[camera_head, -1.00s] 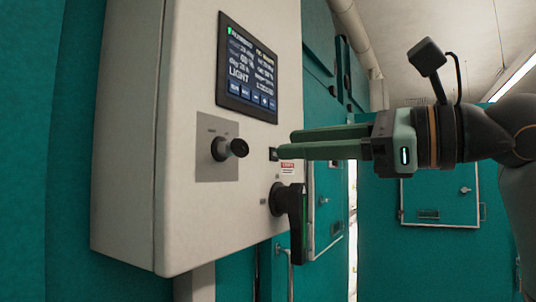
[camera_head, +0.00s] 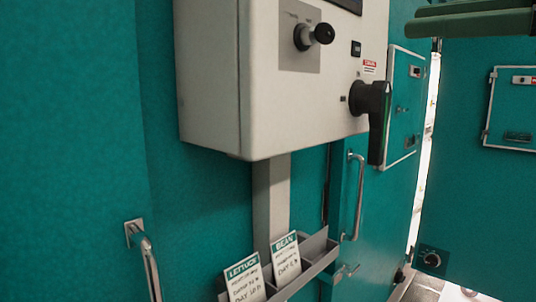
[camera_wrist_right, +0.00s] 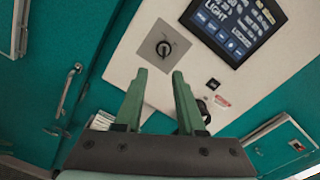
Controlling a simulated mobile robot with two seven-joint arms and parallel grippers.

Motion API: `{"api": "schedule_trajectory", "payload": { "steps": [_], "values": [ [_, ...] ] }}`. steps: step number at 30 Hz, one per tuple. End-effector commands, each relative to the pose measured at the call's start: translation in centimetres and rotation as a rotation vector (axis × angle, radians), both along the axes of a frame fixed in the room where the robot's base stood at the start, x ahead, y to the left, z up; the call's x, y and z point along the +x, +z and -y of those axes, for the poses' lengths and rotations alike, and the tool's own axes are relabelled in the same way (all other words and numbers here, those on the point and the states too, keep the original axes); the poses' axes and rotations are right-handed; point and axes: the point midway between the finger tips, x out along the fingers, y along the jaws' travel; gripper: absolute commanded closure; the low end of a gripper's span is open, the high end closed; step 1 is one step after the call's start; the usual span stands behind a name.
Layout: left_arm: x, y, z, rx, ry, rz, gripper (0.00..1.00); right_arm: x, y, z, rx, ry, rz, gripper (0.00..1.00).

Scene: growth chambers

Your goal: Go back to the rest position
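My right gripper (camera_head: 428,18) shows only as green fingers at the top right of the head view, well apart from the control box (camera_head: 212,85). In the right wrist view, my right gripper (camera_wrist_right: 160,73) has its two fingers parted with nothing between them. The control box, with its round black knob (camera_wrist_right: 163,49) and lit screen (camera_wrist_right: 236,25), lies beyond the fingers there. The small black switch (camera_head: 356,48) and the black lever handle (camera_head: 376,120) are clear of the gripper in the head view. My left gripper is in neither view.
A tray (camera_head: 315,268) with LETTUCE (camera_head: 243,279) and BEAN (camera_head: 286,259) cards sits below the box. Metal door handles (camera_head: 149,262) stick out from the teal walls. A panel (camera_head: 512,110) is on the right wall. The space before the box looks free.

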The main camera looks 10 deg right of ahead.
Motion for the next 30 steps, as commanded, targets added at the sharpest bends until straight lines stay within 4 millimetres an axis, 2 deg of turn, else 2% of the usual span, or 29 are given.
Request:
{"api": "schedule_trajectory", "payload": {
  "steps": [5, 9, 12, 14, 17, 20, 23, 26, 29, 30],
  "values": [
    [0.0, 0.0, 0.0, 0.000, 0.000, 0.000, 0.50, 1.1, -2.8, -5.4, 0.099, 0.242, -0.070, 0.61],
    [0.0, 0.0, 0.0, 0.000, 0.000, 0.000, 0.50, 1.0, -4.9, -9.8, 0.302, 0.503, -0.164, 0.61],
    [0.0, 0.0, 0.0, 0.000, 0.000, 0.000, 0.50, 0.8, -5.8, -11.3, 0.493, 0.661, -0.246, 0.61],
    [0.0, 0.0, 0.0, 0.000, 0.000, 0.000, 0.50, 0.9, -6.2, -11.7, 0.625, 0.739, -0.299, 0.61],
    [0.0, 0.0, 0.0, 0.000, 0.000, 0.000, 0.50, 1.7, -6.9, -11.2, 0.867, 0.838, -0.390, 0.61],
    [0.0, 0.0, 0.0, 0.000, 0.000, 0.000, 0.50, 3.4, -8.1, -9.8, 1.137, 0.893, -0.483, 0.61],
    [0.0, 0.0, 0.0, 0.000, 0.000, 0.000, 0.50, 5.8, -10.1, -7.7, 1.422, 0.900, -0.575, 0.61],
    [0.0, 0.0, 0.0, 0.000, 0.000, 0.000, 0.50, 8.6, -13.5, -5.2, 1.721, 0.852, -0.661, 0.61],
    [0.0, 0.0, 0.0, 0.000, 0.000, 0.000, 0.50, 11.4, -18.5, -2.6, 2.024, 0.747, -0.739, 0.61],
    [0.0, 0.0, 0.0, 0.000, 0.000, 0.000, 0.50, 12.4, -20.9, -1.6, 2.144, 0.688, -0.767, 0.61]
  ]
}}
